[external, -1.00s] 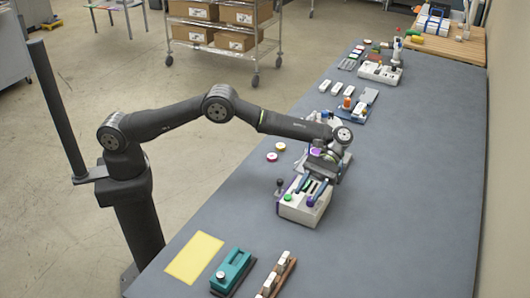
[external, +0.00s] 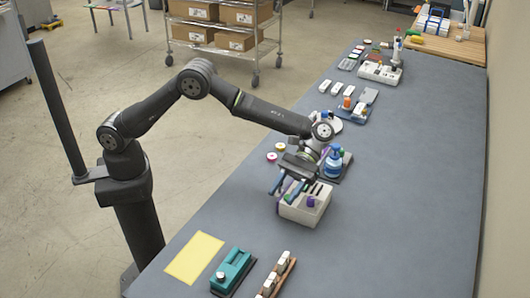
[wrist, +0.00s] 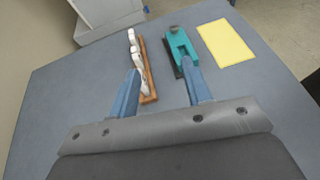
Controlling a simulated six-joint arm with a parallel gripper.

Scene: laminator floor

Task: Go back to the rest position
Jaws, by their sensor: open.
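My gripper (external: 285,186) is open above the left side of a white box with dark slots and a purple knob (external: 304,204). Its blue fingers also show in the wrist view (wrist: 160,88), spread apart with nothing held between them. My gripper hides part of the box in the external view. My arm is bent, with its elbow raised high over the floor beside the table.
A teal device (external: 232,270), a wooden rack with white pieces (external: 276,276) and a yellow sheet (external: 194,258) lie at the near end of the grey table (external: 420,190). A blue, round-topped item (external: 333,163) stands behind the gripper. The table's right side is clear.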

